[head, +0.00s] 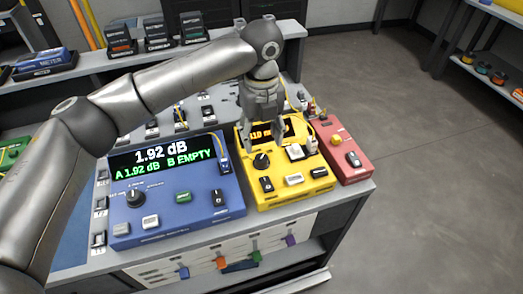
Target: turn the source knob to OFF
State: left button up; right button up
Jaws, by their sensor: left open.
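A yellow box (287,205) stands on the bench and has a black rotary knob (261,161) on its top face. I cannot read the marks around this knob or its pointer setting. The amber display of the box is partly hidden by my left gripper (263,146). The gripper is open, points down and is empty, with its fingertips just above and behind the knob. I cannot tell whether it touches the box. A blue box (180,222) to the left has its own black knob (136,198) and a display reading 1.92 dB and B EMPTY. My right gripper is out of view.
A red box (343,152) stands right beside the yellow one. Buttons and a white fitting (297,152) sit close to the yellow box's knob. Coloured tabs hang along the bench front. A shelf (150,55) with small devices is behind. The floor at right is clear.

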aim_at(261, 158)
pick_arm(q)
jog(key=f, duration=0.4)
jog(key=shift+w, duration=0.2)
notch_tip(261, 158, down, 4)
jog(key=shift+r, duration=0.25)
jog(key=c, duration=0.4)
jog(key=shift+c, duration=1.1)
jog(key=c, duration=0.4)
jog(key=shift+r+n+p, duration=0.15)
jog(key=shift+n+p, duration=0.15)
jog(key=shift+p, duration=0.5)
jog(key=n+p, duration=1)
jog(key=p, duration=0.2)
jog(key=shift+r, duration=0.1)
jog(key=n+p, duration=0.3)
jog(key=shift+n, duration=0.3)
jog(key=shift+f+n+p, duration=0.2)
jog(key=shift+n+p, duration=1.2)
jog(key=shift+n, duration=0.4)
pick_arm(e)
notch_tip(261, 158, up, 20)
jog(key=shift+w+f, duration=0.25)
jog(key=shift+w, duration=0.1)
